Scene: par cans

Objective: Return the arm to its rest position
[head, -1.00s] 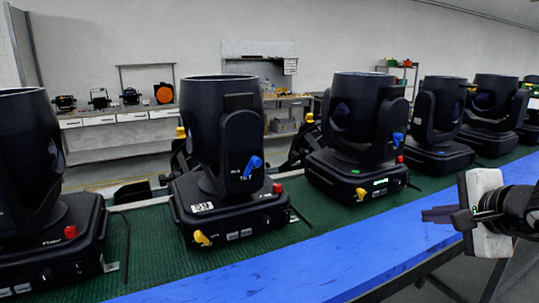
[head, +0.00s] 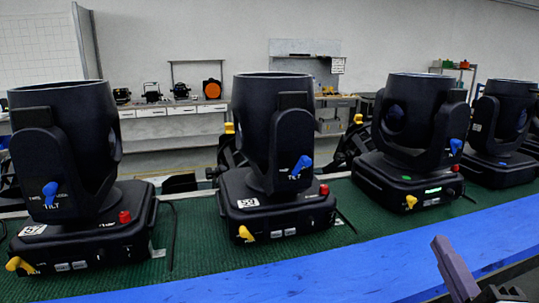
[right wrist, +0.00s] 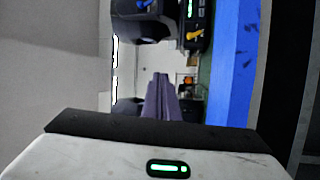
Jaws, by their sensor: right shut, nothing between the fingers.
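My right gripper (head: 440,246) shows at the lower right of the head view, its dark purple-grey fingers pointing up and to the left over the blue strip at the front. In the right wrist view the fingers (right wrist: 161,82) are together and hold nothing. The gripper is apart from the par cans. My left gripper is not in view. The nearest black par cans are one at the left (head: 75,135), one in the middle (head: 270,125) and one at the right (head: 408,125), all upright on their bases.
The par cans stand on a green mat (head: 190,250) with a blue strip (head: 330,275) along its front edge. More par cans (head: 503,120) continue at the right. A bench (head: 160,112) with small lamps stands along the back wall. The space over the blue strip is largely clear.

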